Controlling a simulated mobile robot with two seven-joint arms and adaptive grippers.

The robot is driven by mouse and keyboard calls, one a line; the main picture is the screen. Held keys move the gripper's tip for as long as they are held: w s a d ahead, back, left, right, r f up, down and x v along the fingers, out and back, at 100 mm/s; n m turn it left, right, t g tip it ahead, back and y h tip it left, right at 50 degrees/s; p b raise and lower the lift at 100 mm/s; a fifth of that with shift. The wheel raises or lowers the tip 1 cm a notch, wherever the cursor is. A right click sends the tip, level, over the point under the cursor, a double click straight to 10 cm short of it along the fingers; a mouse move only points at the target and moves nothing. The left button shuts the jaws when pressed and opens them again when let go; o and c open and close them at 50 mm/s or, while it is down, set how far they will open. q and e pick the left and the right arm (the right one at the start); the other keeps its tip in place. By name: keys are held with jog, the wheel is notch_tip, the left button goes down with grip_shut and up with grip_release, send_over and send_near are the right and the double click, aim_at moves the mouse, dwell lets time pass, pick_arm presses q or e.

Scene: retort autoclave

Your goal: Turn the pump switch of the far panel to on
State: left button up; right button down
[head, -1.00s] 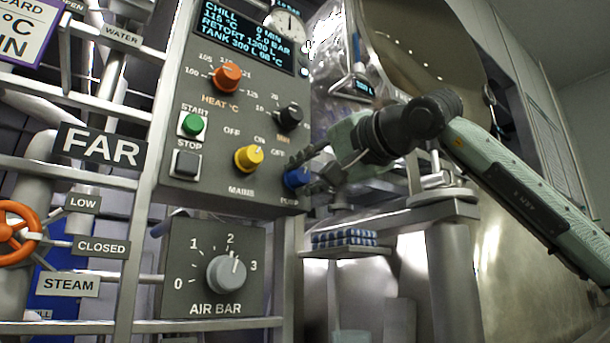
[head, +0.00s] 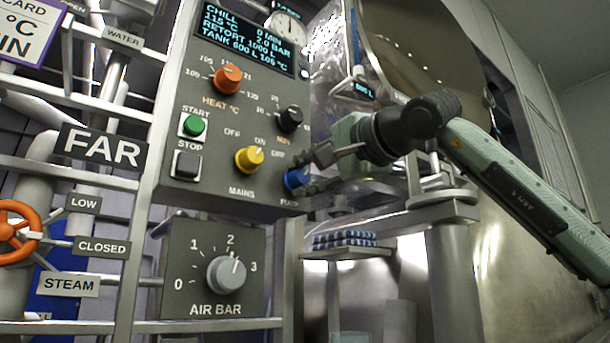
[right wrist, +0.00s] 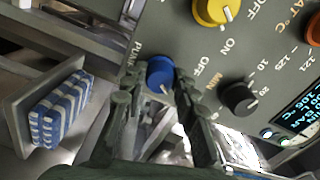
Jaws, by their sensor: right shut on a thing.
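The far panel (head: 215,150), beside a FAR sign, carries the blue pump switch (head: 297,180) at its lower right corner. My right gripper (head: 303,172) reaches it from the right, with one finger above the knob and one below. In the right wrist view the blue switch (right wrist: 160,74) sits between the two fingers (right wrist: 157,84), which are shut on it. A white mark shows at its edge nearest my gripper. The OFF label is readable beside it; its ON label is not seen, so I cannot tell its setting. My left gripper is not in view.
The yellow mains knob (head: 249,159) and black knob (head: 290,118) are close to the switch. The air bar dial (head: 227,274) is below. A shelf with blue-and-white packs (head: 344,239) stands right of the panel, under my arm. Metal rails and an orange handwheel (head: 18,232) are left.

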jog(key=c, duration=1.2)
grip_release()
jog(key=v, duration=1.2)
